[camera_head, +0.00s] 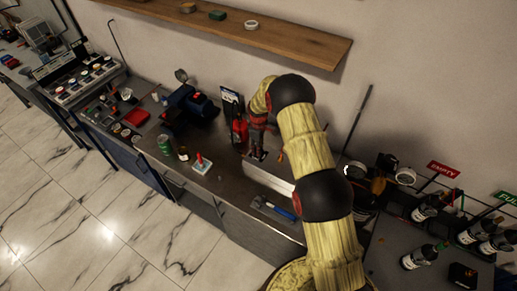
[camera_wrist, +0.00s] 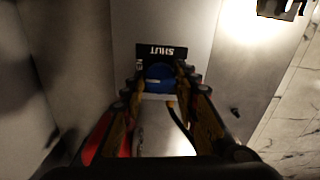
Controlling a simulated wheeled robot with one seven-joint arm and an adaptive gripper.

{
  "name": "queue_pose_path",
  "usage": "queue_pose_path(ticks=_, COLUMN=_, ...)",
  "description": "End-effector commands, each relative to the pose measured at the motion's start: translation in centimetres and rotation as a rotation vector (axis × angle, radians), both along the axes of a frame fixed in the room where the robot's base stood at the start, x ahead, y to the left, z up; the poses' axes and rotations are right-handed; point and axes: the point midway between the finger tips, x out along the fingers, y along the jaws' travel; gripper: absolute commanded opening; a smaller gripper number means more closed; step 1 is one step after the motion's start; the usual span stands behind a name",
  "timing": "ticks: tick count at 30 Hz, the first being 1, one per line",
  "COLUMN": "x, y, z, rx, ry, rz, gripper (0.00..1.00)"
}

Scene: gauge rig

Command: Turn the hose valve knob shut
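In the wrist view, a round blue knob (camera_wrist: 160,75) sits in front of a dark plate (camera_wrist: 161,52) lettered "SHUT", which reads upside down. My gripper (camera_wrist: 160,78) has one finger on each side of the knob, close to its edges. Whether the fingers touch it cannot be told. In the head view my gripper (camera_head: 258,153) points down at the bench beside a white box-like body (camera_head: 266,181). I cannot make out the knob in the head view, where my arm covers part of that area.
A red bottle-like thing (camera_head: 239,129) stands close left of my gripper. A blue-handled tool (camera_head: 280,211) lies near the bench's front edge. A green can (camera_head: 166,145) and a white-based red joystick-like item (camera_head: 201,163) stand left. A wooden shelf (camera_head: 250,35) runs above.

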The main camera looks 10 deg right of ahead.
Motion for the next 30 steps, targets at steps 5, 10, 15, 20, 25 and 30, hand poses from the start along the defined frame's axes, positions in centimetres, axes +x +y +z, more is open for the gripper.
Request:
queue_pose_path(ticks=5, x=0.01, y=-0.01, z=0.01, rx=0.0, ry=0.0, rz=0.0, gripper=0.18)
queue_pose_path(ticks=10, x=0.01, y=-0.01, z=0.01, rx=0.0, ry=0.0, rz=0.0, gripper=0.08)
queue_pose_path(ticks=15, x=0.02, y=0.0, z=0.01, rx=0.0, ry=0.0, rz=-0.002, gripper=0.04)
queue_pose_path(ticks=20, x=0.04, y=0.0, z=-0.06, rx=0.0, ry=-0.001, rz=-0.023, gripper=0.04)
queue_pose_path(ticks=25, x=0.04, y=0.0, z=-0.19, rx=0.001, ry=-0.001, rz=-0.093, gripper=0.04)
queue_pose_path(ticks=30, x=0.13, y=0.01, z=-0.27, rx=0.002, ry=-0.003, rz=-0.216, gripper=0.04)
